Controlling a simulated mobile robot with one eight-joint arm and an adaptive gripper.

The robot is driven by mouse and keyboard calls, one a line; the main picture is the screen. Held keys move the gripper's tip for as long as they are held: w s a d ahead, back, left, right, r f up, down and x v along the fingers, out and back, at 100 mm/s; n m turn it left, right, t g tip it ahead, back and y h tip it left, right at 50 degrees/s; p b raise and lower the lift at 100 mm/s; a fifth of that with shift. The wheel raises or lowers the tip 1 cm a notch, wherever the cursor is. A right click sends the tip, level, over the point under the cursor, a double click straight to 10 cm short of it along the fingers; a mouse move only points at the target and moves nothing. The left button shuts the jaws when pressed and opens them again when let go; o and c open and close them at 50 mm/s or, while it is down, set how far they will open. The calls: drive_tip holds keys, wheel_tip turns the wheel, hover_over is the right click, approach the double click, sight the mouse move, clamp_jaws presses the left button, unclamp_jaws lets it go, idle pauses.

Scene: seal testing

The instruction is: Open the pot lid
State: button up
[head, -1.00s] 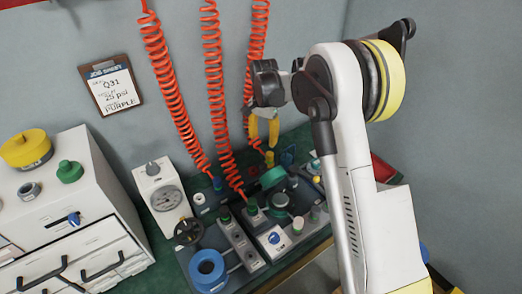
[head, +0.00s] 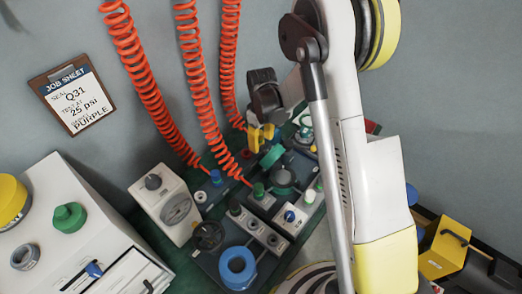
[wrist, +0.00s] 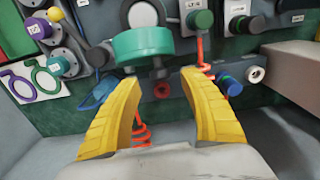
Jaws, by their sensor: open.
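My gripper (head: 260,137) is open and empty, its yellow fingers just above the dark test panel (head: 215,262) in the head view. In the wrist view its two fingertips (wrist: 163,82) stand apart. A green disc-shaped cap (wrist: 143,46), which looks like the pot lid, lies just beyond them, nearer the left finger. In the head view this green cap (head: 272,156) sits just below the fingers, beside a round grey pot-like part (head: 284,178). I cannot tell whether the fingers touch the cap, or how it joins the pot.
Red coiled hoses (head: 190,60) hang close to the left of my gripper. A white drawer cabinet (head: 95,235) stands at left. A job sheet (head: 72,98) hangs on the wall.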

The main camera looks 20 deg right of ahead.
sight(261, 148)
drive_tip(key=shift+f+b, duration=0.45)
drive_tip(key=shift+f, duration=1.45)
clamp_jaws()
